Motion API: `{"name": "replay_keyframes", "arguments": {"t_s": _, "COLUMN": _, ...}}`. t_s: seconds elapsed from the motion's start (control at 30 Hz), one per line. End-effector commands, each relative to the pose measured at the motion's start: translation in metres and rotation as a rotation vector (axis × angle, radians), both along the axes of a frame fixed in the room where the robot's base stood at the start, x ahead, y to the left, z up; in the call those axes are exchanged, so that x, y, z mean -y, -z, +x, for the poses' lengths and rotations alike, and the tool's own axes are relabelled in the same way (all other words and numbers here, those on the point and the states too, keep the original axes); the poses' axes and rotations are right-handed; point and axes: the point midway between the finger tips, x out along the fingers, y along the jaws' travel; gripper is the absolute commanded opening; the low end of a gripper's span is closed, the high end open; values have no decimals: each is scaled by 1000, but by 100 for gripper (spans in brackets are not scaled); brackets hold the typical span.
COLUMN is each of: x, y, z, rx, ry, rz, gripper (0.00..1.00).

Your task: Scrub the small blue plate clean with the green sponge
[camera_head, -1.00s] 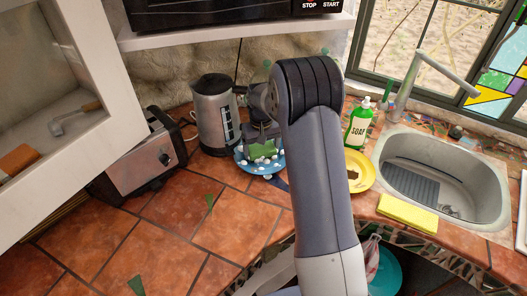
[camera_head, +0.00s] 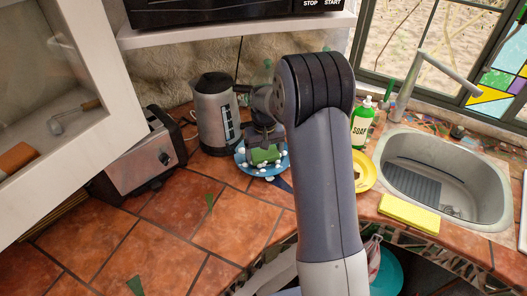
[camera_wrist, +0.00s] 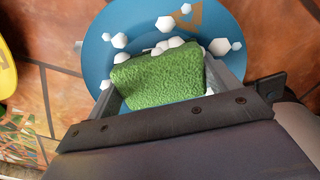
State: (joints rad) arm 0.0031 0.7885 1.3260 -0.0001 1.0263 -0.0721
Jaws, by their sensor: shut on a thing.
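My gripper (camera_wrist: 172,95) is shut on the green sponge (camera_wrist: 160,78), with one finger on each side of it. The sponge is over the small blue plate (camera_wrist: 96,48), and white suds lie around it; whether it touches the plate is hard to tell. In the head view the plate (camera_head: 283,166) lies on the tiled counter in front of the kettle, with the sponge (camera_head: 262,155) on its near half and suds around it. My arm covers part of the area to the right of the plate.
A metal kettle (camera_head: 214,112) stands close behind and left of the plate, with a toaster (camera_head: 138,158) further left. A yellow plate (camera_head: 362,172), a green soap bottle (camera_head: 361,124), a yellow sponge (camera_head: 409,214) and the sink (camera_head: 470,182) are at right.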

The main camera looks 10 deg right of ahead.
Motion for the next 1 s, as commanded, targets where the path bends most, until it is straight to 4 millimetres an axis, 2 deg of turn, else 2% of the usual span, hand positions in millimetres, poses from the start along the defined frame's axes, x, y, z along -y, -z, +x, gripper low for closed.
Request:
{"name": "replay_keyframes", "arguments": {"t_s": 0.23, "x": 0, "y": 0, "z": 3, "rx": 0, "ry": 0, "rz": 0, "gripper": 65}}
{"name": "replay_keyframes", "arguments": {"t_s": 0.6, "x": -3, "y": 2, "z": 32, "rx": 0, "ry": 0, "rz": 0, "gripper": 65}}
{"name": "replay_keyframes", "arguments": {"t_s": 1.0, "x": -3, "y": 3, "z": 33, "rx": 1, "ry": 0, "rz": 0, "gripper": 65}}
